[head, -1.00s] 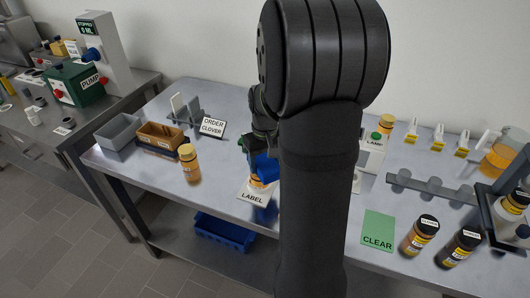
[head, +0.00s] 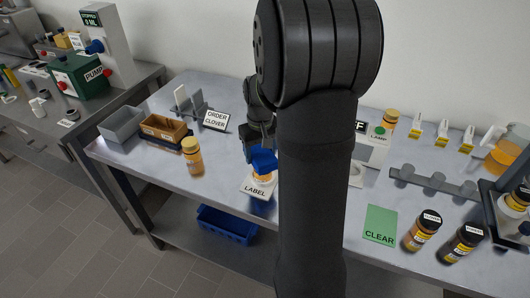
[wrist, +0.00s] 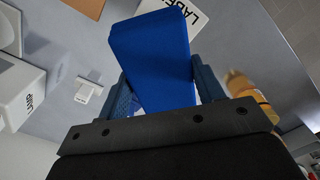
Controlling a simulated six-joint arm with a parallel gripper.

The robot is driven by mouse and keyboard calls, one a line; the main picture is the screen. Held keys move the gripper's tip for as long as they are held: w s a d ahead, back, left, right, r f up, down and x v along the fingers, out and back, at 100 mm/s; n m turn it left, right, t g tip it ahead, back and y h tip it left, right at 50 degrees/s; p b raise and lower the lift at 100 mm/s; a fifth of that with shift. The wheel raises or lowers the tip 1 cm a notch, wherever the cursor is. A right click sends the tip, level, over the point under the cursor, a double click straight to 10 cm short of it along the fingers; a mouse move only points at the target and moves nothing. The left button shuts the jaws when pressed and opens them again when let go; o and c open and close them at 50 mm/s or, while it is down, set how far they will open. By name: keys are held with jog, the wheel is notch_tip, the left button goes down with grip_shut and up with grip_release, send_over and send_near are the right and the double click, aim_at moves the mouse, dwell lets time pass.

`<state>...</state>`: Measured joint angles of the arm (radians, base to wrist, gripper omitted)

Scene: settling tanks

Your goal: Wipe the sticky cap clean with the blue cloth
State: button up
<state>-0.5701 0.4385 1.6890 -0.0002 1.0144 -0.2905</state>
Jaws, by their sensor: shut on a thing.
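My gripper (head: 262,138) is shut on the blue cloth (head: 262,160). In the wrist view the cloth (wrist: 150,55) is a folded blue piece between the two fingers of my gripper (wrist: 163,85). In the head view it is at the top of an amber jar (head: 264,178) on the white LABEL card (head: 254,190). The jar's cap is hidden behind the cloth, so I cannot tell whether the cloth touches it or how sticky it is. In the wrist view the LABEL card (wrist: 184,22) shows partly past the cloth.
Another amber jar (head: 192,157) stands at left, near the brown tray (head: 163,130) and grey tray (head: 121,124). At right are a green CLEAR card (head: 380,224), two dark jars (head: 420,231) and a grey rack (head: 433,183).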

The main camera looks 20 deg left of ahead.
jog(key=shift+a, duration=0.5)
jog(key=shift+d+r, duration=0.15)
jog(key=shift+d, duration=0.2)
jog(key=shift+d+f, duration=0.2)
jog(key=shift+d, duration=0.3)
jog(key=shift+d+r, duration=0.1)
jog(key=shift+d, duration=0.6)
jog(key=shift+a, duration=1.6)
jog(key=shift+d, duration=1.6)
jog(key=shift+d+r, duration=0.1)
jog(key=shift+d, duration=0.05)
jog(key=shift+r, duration=3.95)
